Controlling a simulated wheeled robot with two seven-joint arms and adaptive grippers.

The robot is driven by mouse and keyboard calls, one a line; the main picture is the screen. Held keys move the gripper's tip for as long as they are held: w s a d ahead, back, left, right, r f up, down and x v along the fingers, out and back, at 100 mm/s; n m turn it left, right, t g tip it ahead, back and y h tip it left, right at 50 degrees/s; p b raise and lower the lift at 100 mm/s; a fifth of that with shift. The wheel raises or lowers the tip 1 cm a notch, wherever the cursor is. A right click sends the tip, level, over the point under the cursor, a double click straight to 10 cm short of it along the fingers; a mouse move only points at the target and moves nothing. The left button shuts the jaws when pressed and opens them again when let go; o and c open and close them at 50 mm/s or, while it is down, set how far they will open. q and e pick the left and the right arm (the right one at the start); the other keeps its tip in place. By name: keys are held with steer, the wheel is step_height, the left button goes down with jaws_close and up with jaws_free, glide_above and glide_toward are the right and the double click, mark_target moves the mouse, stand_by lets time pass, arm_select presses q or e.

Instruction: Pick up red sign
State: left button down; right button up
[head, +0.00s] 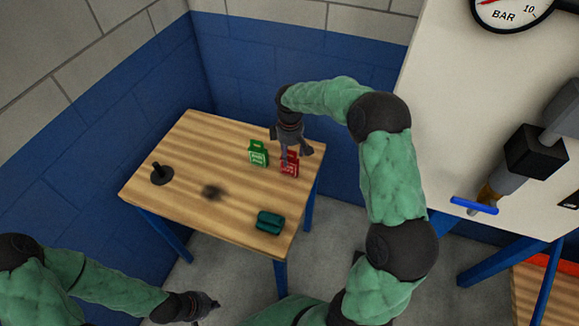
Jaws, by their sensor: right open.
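The red sign (290,169) stands near the right edge of the wooden table (193,136). My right gripper (291,160) is above and at the red sign, pointing down, with its fingers apart. The fingers cover the upper part of the sign; I cannot tell whether they touch it. My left gripper (208,304) is low at the bottom of the view, off the table's front side and far from the sign. Its fingers are too small and dark to read.
A green sign (258,154) stands just left of the red one. A dark teal object (269,222) lies near the front right edge, and a black stand (161,174) is at the left. A white panel (440,110) with a gauge and a blue-handled valve (474,206) is at right.

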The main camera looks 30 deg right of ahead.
mark_target(290, 157)
step_height(290, 157, down, 5)
steer(key=shift+s+r+b, duration=0.15)
steer(key=shift+r+b, duration=0.05)
steer(key=shift+b, duration=0.7)
steer(key=shift+r, duration=0.1)
steer(key=c, duration=1.3)
steer(key=shift+o, duration=0.2)
